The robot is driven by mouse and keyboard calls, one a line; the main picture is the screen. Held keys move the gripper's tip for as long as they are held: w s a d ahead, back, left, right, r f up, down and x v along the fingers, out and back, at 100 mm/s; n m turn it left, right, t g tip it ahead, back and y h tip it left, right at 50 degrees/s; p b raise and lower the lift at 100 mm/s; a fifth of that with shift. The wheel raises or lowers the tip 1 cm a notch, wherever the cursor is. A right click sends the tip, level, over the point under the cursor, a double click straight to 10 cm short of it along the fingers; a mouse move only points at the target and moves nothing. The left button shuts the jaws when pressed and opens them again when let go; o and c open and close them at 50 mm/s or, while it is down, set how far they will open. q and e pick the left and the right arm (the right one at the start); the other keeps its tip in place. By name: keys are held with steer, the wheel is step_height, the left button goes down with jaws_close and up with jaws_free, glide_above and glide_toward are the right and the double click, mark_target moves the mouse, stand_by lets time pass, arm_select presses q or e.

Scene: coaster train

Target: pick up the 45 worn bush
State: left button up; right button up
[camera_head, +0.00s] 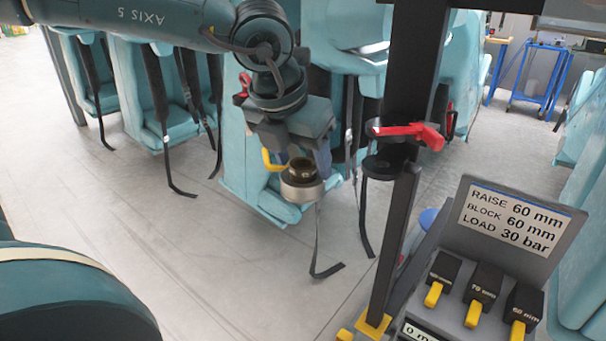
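My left gripper (298,160) hangs down at the centre of the head view. A round bush (302,192) with a pale metal outer ring and a dark brassy bore sits at its fingertips. A yellow finger part shows on the left of the bush and a bluish one on the right. The gripper appears shut on the bush, which looks held in the air in front of a teal seat. No number can be read on the bush, and its far side is hidden. My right gripper is not in view.
A dark post (405,85) with a red clamp handle (410,132) stands right of the gripper. A sign panel (515,220) reads raise 60 mm, block 60 mm, load 30 bar, above several black blocks with yellow tabs. Teal seats (165,130) with hanging straps stand behind. The floor at left is clear.

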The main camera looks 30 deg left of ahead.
arm_select(q)
steer(key=c, duration=1)
steer(key=shift+r, duration=0.1)
steer(key=shift+c, duration=0.2)
